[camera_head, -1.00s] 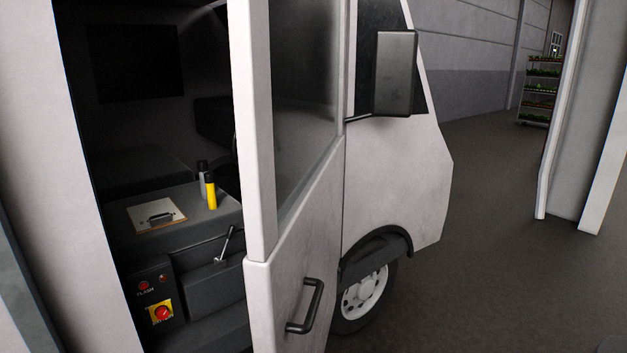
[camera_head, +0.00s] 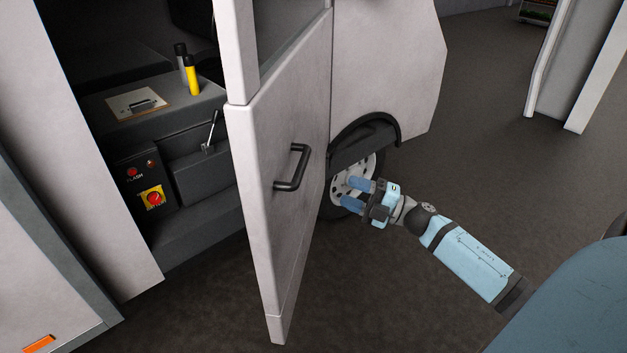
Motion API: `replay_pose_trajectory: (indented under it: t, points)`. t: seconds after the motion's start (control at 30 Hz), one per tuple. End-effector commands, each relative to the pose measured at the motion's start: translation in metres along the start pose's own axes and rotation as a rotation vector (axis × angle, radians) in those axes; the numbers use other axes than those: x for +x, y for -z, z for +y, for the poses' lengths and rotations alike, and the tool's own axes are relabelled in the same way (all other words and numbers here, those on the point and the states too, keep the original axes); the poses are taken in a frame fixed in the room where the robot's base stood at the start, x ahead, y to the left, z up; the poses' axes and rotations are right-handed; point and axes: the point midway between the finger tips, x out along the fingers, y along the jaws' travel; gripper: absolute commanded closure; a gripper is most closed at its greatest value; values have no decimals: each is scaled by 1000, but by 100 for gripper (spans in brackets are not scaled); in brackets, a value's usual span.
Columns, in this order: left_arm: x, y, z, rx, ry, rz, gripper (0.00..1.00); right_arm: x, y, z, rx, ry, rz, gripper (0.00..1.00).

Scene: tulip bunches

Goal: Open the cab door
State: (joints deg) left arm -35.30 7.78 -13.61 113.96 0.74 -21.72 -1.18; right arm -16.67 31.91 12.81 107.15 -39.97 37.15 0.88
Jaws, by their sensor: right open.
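The white cab door (camera_head: 275,215) stands ajar, swung out from the cab, with a gap on its left that shows the inside. Its dark handle (camera_head: 293,167) is a bent bar on the outer face. My right gripper (camera_head: 352,194) is open and empty. In the picture it is to the right of the handle and a little lower, in front of the front wheel (camera_head: 362,180), and apart from the handle. My left gripper is not in view.
Inside the cab are a clipboard (camera_head: 138,103), a yellow cylinder (camera_head: 192,77), a lever (camera_head: 210,130) and a red-yellow switch (camera_head: 153,199). A white post (camera_head: 545,65) stands at the right. The dark floor (camera_head: 400,290) around my right arm is clear.

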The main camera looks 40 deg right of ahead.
Motion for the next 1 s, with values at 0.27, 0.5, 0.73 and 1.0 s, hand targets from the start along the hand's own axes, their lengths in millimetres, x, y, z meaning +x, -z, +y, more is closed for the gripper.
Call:
replay_pose_trajectory:
  t: [0.27,0.5,0.73,1.0]
  points:
    - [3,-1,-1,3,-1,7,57,6,-12,27,-170,57,123,54]
    - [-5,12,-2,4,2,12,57,50,-7,27,-167,53,122,54]
    - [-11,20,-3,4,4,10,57,98,-1,22,-164,53,120,54]
    - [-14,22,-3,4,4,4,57,130,3,18,-164,55,120,54]
